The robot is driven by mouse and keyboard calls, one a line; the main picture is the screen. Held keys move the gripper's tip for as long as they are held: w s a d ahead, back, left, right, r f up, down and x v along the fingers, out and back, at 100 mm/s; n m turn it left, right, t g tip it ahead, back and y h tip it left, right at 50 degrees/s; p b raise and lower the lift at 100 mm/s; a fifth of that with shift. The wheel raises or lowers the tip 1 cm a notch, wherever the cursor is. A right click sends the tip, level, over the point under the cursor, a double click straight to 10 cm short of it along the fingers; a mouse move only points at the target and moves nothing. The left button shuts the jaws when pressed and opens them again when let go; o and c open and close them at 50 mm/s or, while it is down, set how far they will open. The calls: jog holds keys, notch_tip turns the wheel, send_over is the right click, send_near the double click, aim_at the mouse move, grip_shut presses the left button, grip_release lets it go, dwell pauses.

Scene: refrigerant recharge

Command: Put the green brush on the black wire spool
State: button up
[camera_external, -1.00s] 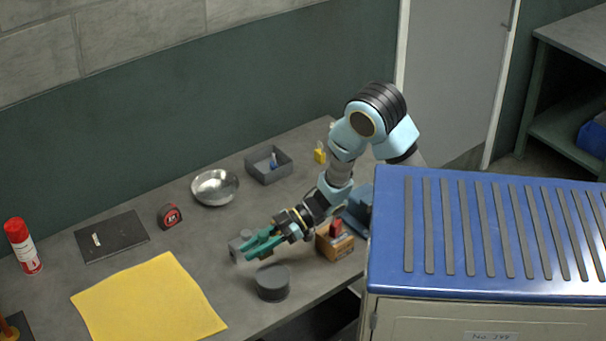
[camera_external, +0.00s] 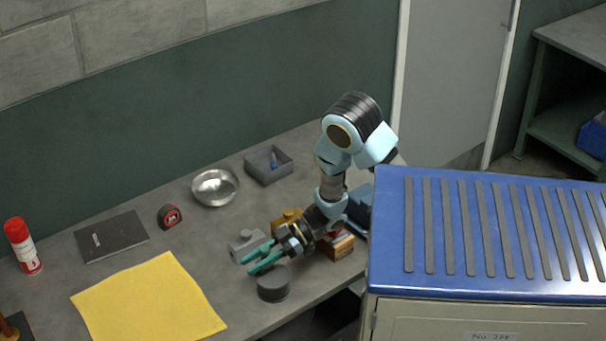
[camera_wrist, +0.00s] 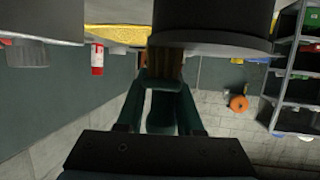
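The black wire spool (camera_external: 274,284) stands upright on the bench near its front edge. In the wrist view it is the large dark cylinder (camera_wrist: 225,18) at the top. My gripper (camera_external: 257,258) is just behind and above the spool, pointing left and tilted down, with its teal fingers apart. The green brush (camera_wrist: 163,108) is between these fingers in the wrist view, with its brown bristles (camera_wrist: 167,66) towards the spool's edge. My gripper appears shut on it. In the external view, brush and fingers are hard to separate. Whether the bristles touch the spool cannot be told.
A yellow block (camera_external: 287,217) and a wooden block (camera_external: 339,247) are near my wrist. A yellow cloth (camera_external: 150,303) lies left of the spool. A metal bowl (camera_external: 215,187) and a grey tray (camera_external: 284,173) stand farther back.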

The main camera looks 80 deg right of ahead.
jog(key=shift+o, duration=1.4)
jog(key=b+v, duration=0.1)
jog(key=v, duration=0.3)
jog(key=shift+s+d+r, duration=0.1)
jog(key=shift+s+d, duration=0.1)
jog(key=shift+d, duration=0.05)
notch_tip(320, 180, up, 7)
jog(key=shift+s+r, duration=0.2)
